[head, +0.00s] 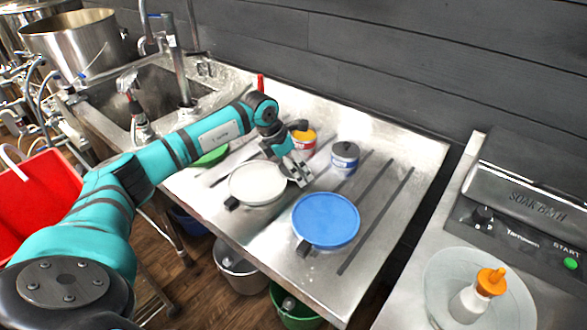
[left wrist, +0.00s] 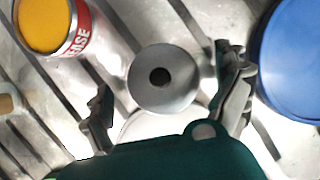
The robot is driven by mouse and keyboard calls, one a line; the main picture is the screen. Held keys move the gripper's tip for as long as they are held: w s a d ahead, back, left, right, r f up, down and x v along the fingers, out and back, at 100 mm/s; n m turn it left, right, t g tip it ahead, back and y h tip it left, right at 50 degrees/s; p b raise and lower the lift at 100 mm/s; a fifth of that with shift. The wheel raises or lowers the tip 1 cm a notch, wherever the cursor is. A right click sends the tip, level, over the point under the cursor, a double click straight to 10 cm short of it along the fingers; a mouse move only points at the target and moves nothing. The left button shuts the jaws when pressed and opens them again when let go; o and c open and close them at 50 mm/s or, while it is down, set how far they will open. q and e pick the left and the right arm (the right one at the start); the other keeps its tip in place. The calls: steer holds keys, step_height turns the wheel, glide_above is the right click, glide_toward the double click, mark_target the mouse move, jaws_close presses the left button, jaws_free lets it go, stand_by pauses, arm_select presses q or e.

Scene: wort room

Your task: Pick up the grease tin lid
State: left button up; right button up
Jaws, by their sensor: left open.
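The grease tin lid (left wrist: 180,95) is a round grey disc with a dark centre, seen from above in the left wrist view. It sits between the open fingers of my left gripper (left wrist: 170,100), with a gap on each side. In the head view the left gripper (head: 300,175) is low over the steel drainboard and hides the lid. The grease tin (head: 304,144) is red, white and yellow and stands just behind the gripper. It also shows at the upper left of the left wrist view (left wrist: 78,38). My right gripper is not in view.
A blue-and-white tin (head: 345,160) stands right of the gripper. A white round lid (head: 258,184) lies to its left and a blue one (head: 326,222) in front. A sink (head: 105,100) with a spray bottle is at the left. The drainboard's right side is clear.

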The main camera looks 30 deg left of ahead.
arm_select(q)
steer(key=c, duration=1.1)
steer(key=shift+r, duration=0.1)
